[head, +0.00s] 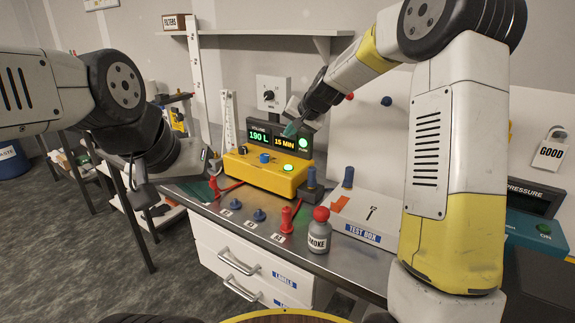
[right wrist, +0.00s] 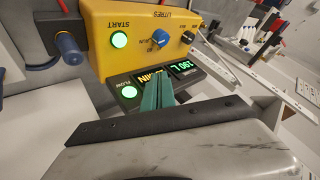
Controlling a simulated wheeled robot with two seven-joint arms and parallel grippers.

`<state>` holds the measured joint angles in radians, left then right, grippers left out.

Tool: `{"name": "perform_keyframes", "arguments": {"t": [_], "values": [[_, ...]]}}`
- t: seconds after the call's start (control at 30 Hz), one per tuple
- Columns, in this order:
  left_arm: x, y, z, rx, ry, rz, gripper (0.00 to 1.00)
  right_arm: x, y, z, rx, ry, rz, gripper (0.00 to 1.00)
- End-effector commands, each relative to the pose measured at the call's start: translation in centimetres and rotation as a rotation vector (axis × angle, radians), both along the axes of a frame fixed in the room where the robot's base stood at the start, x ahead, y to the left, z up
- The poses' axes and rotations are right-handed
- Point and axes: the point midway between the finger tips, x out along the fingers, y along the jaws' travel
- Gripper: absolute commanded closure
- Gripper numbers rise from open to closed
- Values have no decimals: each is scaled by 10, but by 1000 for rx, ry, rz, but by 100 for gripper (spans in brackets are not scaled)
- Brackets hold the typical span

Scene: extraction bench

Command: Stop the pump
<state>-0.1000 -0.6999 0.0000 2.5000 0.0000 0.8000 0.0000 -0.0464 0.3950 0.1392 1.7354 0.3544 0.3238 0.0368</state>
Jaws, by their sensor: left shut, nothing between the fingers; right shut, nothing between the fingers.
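The yellow pump box (head: 262,178) stands at the back of the bench, with a lit green START button (right wrist: 119,40), a blue knob (right wrist: 160,38) and a black knob (right wrist: 187,38). Its dark display (head: 262,140) reads 190 L and 15 MIN, beside a lit green FLOW lamp (right wrist: 129,91). My right gripper (head: 291,129) is shut and empty; its teal fingertips (right wrist: 160,95) overlap the display in both views, and contact cannot be told. My left gripper (head: 214,166) is left of the pump box, shut and empty, its fingertips hard to make out.
Red and blue pegs (head: 260,215) stand on the bench front. A SMOKE bottle (head: 319,236) and a white TEST BOX (head: 370,215) are at right. A grey wall box with a black dial (head: 269,95) is behind the pump. A shelf (head: 270,32) hangs above.

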Motion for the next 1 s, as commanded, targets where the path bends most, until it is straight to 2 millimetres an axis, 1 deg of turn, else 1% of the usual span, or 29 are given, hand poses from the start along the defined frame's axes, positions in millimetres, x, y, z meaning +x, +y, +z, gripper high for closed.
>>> {"name": "perform_keyframes", "arguments": {"t": [0.2, 0.33, 0.47, 0.6, 0.8, 0.9, 1.0], "values": [[0, 0, 0, 0, 0, 0, 100, -1, 0, -1, -1, 1, 1, 100], [0, 0, 0, 0, 0, 0, 100, -1, 0, -9, -1, 3, 1, 100], [0, 0, 0, 0, 0, 0, 100, -1, -1, -24, -1, 4, 0, 100], [0, 0, 0, 0, 0, 0, 100, -1, -1, -46, -1, 5, 1, 100], [0, 0, 0, 0, 0, 0, 100, -1, -1, -71, -1, 3, 1, 100], [0, 0, 0, 0, 0, 0, 100, -1, -1, -80, -1, 4, 0, 100], [0, 0, 0, 0, 0, 0, 100, -1, 0, -85, -1, 2, 1, 100]]}}
